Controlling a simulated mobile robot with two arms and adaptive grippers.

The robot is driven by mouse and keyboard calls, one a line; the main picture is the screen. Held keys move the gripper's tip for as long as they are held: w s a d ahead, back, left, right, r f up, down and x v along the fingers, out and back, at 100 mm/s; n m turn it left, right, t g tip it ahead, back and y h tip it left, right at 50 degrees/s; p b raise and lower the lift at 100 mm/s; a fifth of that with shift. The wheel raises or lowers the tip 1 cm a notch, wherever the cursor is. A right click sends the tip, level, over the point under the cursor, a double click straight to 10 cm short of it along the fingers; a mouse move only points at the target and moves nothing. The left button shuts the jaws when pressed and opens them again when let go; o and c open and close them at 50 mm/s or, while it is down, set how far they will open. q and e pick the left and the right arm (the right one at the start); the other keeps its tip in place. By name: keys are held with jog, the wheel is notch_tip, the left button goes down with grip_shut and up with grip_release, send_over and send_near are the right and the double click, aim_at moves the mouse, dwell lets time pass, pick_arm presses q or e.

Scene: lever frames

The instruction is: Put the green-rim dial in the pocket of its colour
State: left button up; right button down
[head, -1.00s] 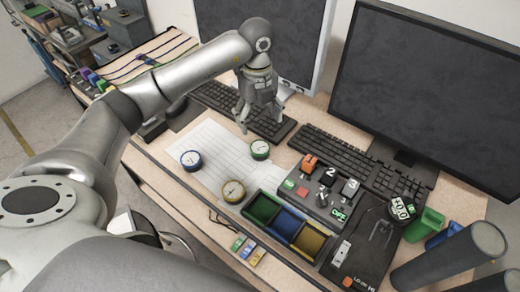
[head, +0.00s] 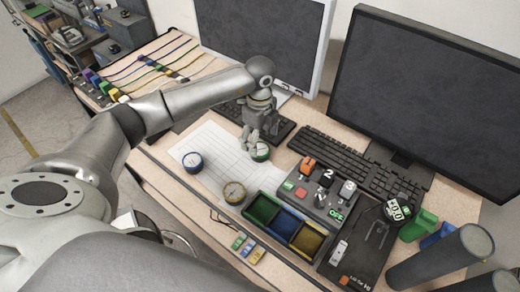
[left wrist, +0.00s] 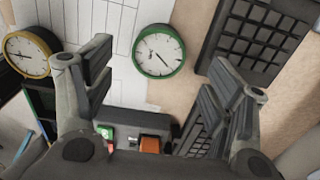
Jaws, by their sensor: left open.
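The green-rim dial (head: 261,152) lies at the right edge of the white gridded sheet, partly hidden by my left gripper in the head view. In the left wrist view the green-rim dial (left wrist: 159,51) shows whole, face up, ahead of and between the spread fingers. My left gripper (head: 254,147) is open and empty, close above the dial; its fingers also show in the left wrist view (left wrist: 165,82). The tray has a green pocket (head: 263,209), a blue pocket (head: 286,222) and a yellow pocket (head: 308,239), all empty. My right gripper is not in view.
A blue-rim dial (head: 193,162) and a yellow-rim dial (head: 234,193) lie on or by the sheet (head: 208,145). A control box (head: 322,190) with buttons stands behind the tray. Keyboards (head: 340,160) and monitors stand at the back.

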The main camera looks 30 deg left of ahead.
aim_at(260, 149)
pick_arm(q)
notch_tip(260, 149, down, 3)
jog(key=shift+s+d+f+p, duration=0.1)
jog(key=shift+f+p, duration=0.1)
jog(key=shift+p, duration=0.65)
jog(key=shift+f, duration=0.35)
jog(key=shift+c, duration=0.3)
jog(key=c, duration=1.2)
